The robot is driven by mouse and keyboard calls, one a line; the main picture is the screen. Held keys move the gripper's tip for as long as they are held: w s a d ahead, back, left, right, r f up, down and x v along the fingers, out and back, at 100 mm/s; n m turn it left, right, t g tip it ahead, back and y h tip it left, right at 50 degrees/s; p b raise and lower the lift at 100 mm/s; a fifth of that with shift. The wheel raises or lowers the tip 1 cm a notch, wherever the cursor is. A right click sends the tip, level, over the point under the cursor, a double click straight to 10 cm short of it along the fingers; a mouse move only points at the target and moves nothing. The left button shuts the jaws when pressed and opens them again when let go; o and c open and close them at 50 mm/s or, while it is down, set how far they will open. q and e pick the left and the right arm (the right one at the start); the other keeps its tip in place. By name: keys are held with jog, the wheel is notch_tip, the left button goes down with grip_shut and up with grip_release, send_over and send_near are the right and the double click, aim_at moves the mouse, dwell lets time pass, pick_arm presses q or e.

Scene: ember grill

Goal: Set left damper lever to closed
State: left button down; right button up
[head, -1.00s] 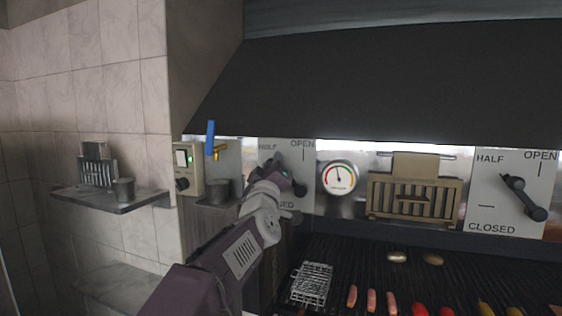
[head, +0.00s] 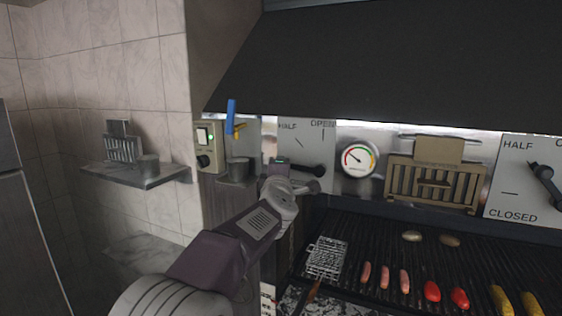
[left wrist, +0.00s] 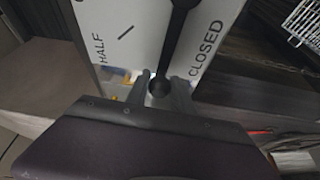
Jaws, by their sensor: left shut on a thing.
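The left damper lever (head: 304,168) is black and sits on a white panel (head: 321,150) labelled HALF and OPEN in the head view. It points left from its round pivot, nearly level. My left gripper (head: 278,165) is at its free end. In the left wrist view the lever (left wrist: 176,42) runs down to a round knob between the fingers of my left gripper (left wrist: 161,88), which is shut on it. The lever lies right beside the CLOSED label, away from the HALF mark. In the head view my arm hides the CLOSED label. My right gripper is not in view.
A round gauge (head: 358,159) and a slatted beige rack (head: 436,184) stand right of the panel. A second damper lever (head: 544,182) is at far right. The grill (head: 390,255) below holds sausages and vegetables. A switch box (head: 208,148) and metal cup (head: 239,170) are left.

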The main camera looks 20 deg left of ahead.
pick_arm(q)
jog(key=shift+f+n, duration=0.3)
jog(key=shift+f, duration=0.25)
jog(key=c, duration=1.1)
grip_release()
jog(key=b+v, duration=0.1)
jog(key=v, duration=0.8)
jog(key=shift+s+a+b, duration=0.1)
jog(key=shift+a+b, duration=0.05)
jog(key=shift+b, duration=0.2)
